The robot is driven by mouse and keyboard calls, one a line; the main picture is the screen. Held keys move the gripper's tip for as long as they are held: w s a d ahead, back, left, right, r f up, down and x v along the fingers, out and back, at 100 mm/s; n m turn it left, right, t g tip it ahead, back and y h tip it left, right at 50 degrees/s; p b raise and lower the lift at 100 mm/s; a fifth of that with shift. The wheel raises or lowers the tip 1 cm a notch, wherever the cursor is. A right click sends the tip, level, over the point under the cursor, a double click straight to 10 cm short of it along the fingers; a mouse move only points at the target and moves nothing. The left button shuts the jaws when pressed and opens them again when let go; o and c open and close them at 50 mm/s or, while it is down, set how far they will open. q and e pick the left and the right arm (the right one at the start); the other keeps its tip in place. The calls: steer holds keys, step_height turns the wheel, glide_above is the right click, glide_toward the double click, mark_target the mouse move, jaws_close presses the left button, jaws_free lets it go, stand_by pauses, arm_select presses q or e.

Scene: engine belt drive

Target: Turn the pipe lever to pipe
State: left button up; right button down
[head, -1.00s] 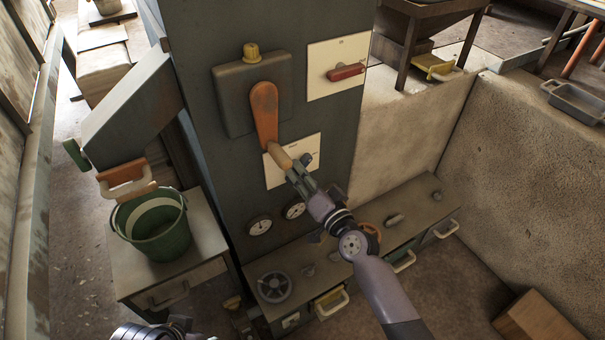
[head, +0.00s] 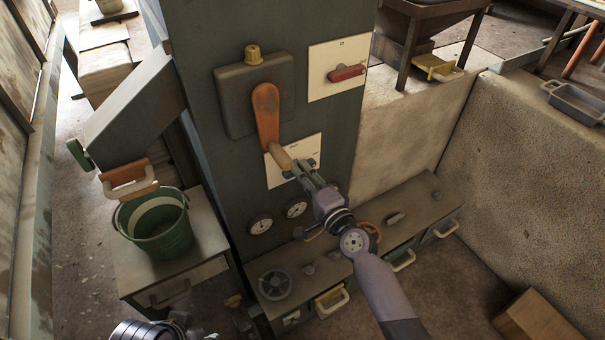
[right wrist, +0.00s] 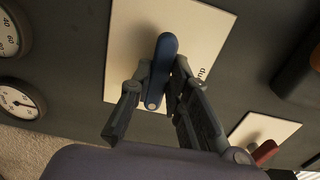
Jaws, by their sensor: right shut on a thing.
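A blue lever (right wrist: 161,75) is on a white plate (right wrist: 127,40) with partly readable black lettering ending in "mp", in the right wrist view. My right gripper (right wrist: 160,72) is shut on this lever, one finger on each side. In the head view the same plate (head: 276,174) is on the dark cabinet front. There my right gripper (head: 307,172) covers part of the plate, and the blue lever is hidden. The end of my left arm (head: 165,329) shows at the bottom left; its fingers cannot be made out.
An orange lever (head: 265,112) with a wooden handle hangs from a grey box (head: 228,100), close to my right gripper. A red lever (head: 347,73) is on the upper plate (head: 330,52). Dials (head: 260,224) and a low ledge (head: 340,262) lie below. A green bucket (head: 160,235) stands left.

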stand_by(0.3)
steer(key=c, duration=1.5)
jaws_free()
steer(key=v, duration=1.2)
